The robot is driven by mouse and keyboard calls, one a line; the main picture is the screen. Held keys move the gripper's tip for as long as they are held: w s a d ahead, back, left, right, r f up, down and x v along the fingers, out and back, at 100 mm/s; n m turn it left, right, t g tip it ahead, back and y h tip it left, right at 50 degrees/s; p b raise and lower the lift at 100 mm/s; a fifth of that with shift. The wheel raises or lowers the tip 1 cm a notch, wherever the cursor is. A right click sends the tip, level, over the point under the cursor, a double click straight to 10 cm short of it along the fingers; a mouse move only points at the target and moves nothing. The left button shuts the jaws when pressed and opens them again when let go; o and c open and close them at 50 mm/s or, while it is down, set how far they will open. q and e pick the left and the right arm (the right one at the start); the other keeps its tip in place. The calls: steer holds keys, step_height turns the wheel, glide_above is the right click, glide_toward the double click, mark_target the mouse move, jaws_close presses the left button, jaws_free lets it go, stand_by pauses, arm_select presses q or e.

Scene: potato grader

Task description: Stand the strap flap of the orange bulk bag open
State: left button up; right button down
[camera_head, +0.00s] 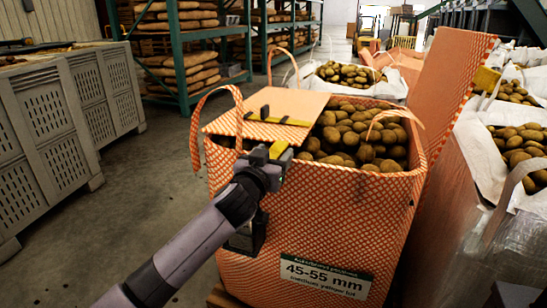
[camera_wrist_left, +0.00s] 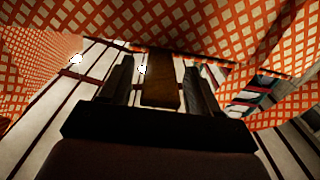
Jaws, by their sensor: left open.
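The orange-and-white checked bulk bag (camera_head: 320,225) stands full of potatoes, its front label reading 45-55 mm. A pale orange flap (camera_head: 222,121) lies low and nearly flat over the left part of the opening. Another flap (camera_head: 455,85) stands upright on the right side. My left gripper (camera_head: 254,118) is open at the low flap's front edge. In the left wrist view its fingers (camera_wrist_left: 160,72) point up, with checked fabric (camera_wrist_left: 200,25) above and a brown piece between them; I cannot tell whether they touch it. My right gripper is out of view.
Strap loops (camera_head: 208,100) rise from the bag's corners. Grey slatted crates (camera_head: 55,125) stand at left. A green rack (camera_head: 180,60) with stacked sacks is behind. White potato bags (camera_head: 515,140) crowd the right. Open floor (camera_head: 150,185) lies between the crates and the bag.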

arm_select(q)
steer(key=shift+w, duration=0.3)
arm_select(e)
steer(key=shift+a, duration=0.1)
